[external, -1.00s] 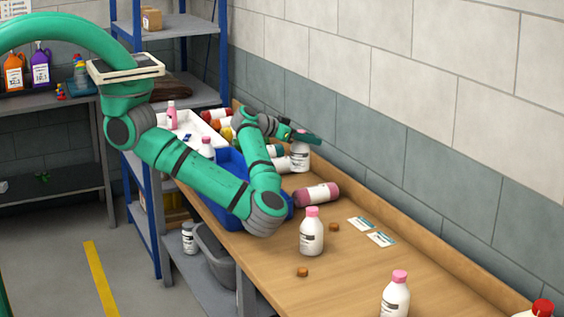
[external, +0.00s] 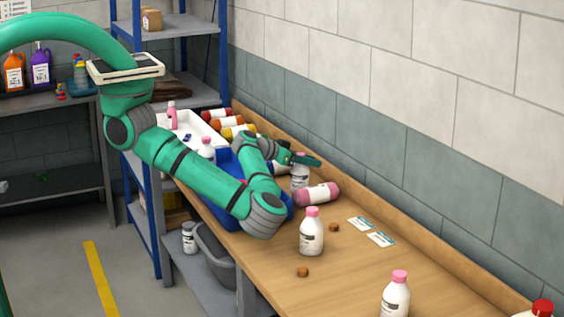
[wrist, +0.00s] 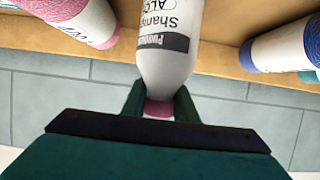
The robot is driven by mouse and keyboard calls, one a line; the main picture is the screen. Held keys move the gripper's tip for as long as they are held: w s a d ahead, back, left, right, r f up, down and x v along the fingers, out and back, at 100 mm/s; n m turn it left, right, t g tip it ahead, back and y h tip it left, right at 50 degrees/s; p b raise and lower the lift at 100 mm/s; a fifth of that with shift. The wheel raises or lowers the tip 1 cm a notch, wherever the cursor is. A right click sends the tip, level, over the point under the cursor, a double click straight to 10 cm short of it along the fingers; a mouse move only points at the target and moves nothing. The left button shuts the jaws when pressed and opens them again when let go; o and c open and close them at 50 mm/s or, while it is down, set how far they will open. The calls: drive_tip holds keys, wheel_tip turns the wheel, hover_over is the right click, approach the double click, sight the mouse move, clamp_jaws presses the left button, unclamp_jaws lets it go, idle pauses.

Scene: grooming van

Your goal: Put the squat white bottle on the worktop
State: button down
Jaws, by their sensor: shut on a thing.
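My gripper (external: 300,157) is shut on the neck of a white bottle (external: 299,178) with a grey label band. The bottle hangs upright below the fingers, low over the wooden worktop (external: 270,258). I cannot tell whether its base touches the wood. In the wrist view the bottle (wrist: 168,55) shows its label and shoulder, and its pink cap (wrist: 158,108) sits between my fingertips (wrist: 160,98).
A blue bin (external: 226,161) is to the left. White pink-capped bottles (external: 311,236) (external: 395,297) stand nearer the front. Cards (external: 381,239) and small brown blocks (external: 302,272) lie between clear areas; a wall runs behind.

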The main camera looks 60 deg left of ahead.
drive_tip(key=c, duration=1.4)
unclamp_jaws()
drive_tip(key=v, duration=0.7)
drive_tip(key=shift+s+r, duration=0.2)
